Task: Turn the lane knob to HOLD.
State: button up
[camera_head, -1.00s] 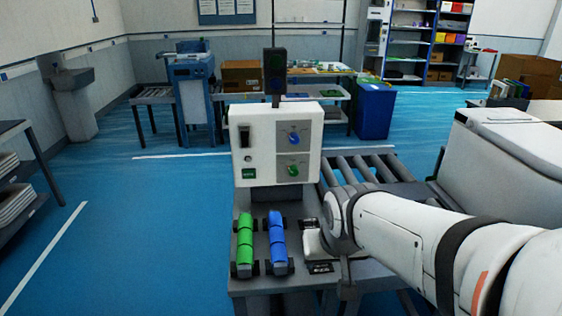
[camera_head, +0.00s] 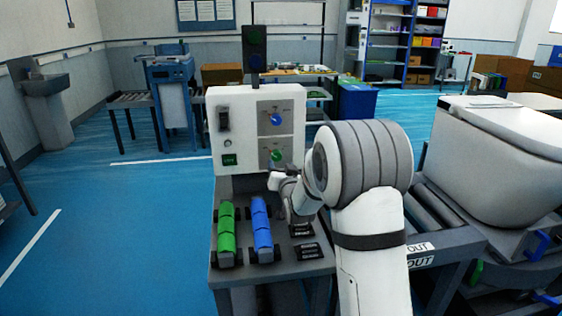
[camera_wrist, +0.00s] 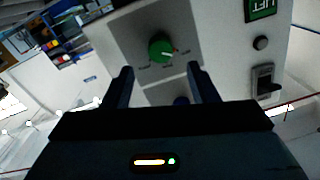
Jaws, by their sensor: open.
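The white control box (camera_head: 240,130) carries a blue knob (camera_head: 276,119) above a green knob (camera_head: 277,155). Their labels are too small to read, so I cannot tell which is the lane knob. My gripper (camera_wrist: 160,68) is open and empty, in front of the panel; in the head view it is just below the green knob. In the wrist view, turned upside down, the green knob (camera_wrist: 160,48) lies just beyond the fingertips, apart from them, with a pale pointer mark.
A rocker switch (camera_head: 224,119), a round button (camera_head: 227,143) and a green LIFT sign (camera_wrist: 263,8) share the box. Green rollers (camera_head: 226,235) and blue rollers (camera_head: 262,230) lie below. A white toilet (camera_head: 500,160) stands at the right.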

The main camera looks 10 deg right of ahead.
aim_at(277, 157)
jog(key=w, duration=0.6)
jog(key=shift+w+a+p, duration=0.15)
jog(key=shift+w+p, duration=0.15)
jog(key=shift+c, duration=0.5)
